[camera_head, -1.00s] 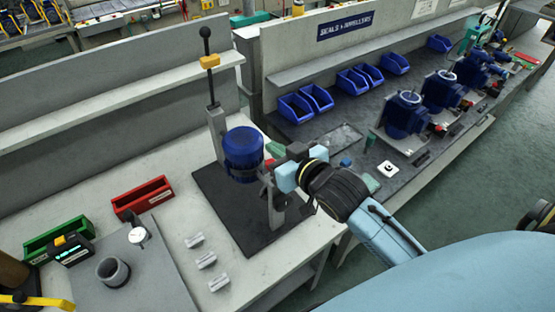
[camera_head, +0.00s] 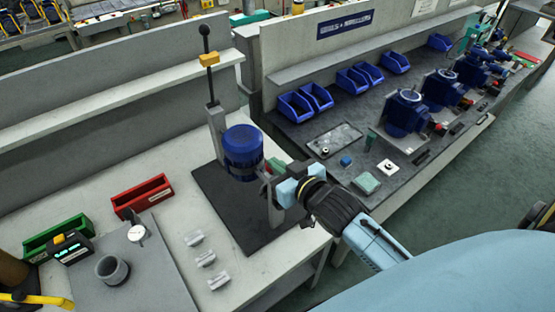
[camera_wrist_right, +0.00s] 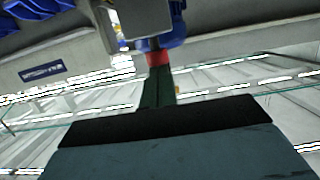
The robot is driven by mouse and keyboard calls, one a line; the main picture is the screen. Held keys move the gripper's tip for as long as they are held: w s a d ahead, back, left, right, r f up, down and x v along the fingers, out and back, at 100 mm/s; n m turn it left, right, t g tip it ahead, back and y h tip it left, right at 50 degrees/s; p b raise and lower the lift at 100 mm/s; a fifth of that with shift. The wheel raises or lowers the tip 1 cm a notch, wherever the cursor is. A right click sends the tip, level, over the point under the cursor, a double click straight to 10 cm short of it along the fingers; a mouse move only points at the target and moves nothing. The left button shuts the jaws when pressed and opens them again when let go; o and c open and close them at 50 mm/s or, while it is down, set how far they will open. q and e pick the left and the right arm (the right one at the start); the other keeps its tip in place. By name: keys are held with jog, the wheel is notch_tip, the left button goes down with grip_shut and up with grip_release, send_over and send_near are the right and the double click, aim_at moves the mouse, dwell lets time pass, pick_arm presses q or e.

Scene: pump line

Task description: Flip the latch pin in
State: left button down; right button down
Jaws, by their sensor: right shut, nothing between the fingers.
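A blue pump unit (camera_head: 243,148) sits in a fixture on a dark base plate (camera_head: 214,193). A grey post (camera_head: 276,212) stands on the fixture's right side. My right gripper (camera_head: 268,187) is shut and empty, close against the fixture beside the pump and the top of this post; I cannot tell whether it touches. In the right wrist view, a dark green bar (camera_wrist_right: 157,86) with a red collar (camera_wrist_right: 157,58) stands ahead, below the blue body (camera_wrist_right: 176,30). I cannot make out the latch pin for certain; the gripper hides that side.
A red bin (camera_head: 142,196), a green bin (camera_head: 58,235) and several small grey blocks (camera_head: 205,259) lie to the left. A second bench with blue bins (camera_head: 296,106) and more pumps (camera_head: 404,114) stands right.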

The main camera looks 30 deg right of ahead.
jog(key=shift+f, duration=0.1)
notch_tip(320, 180, up, 4)
jog(key=p, duration=0.5)
jog(key=b+v, duration=0.1)
jog(key=v, duration=0.9)
jog(key=shift+b, duration=0.4)
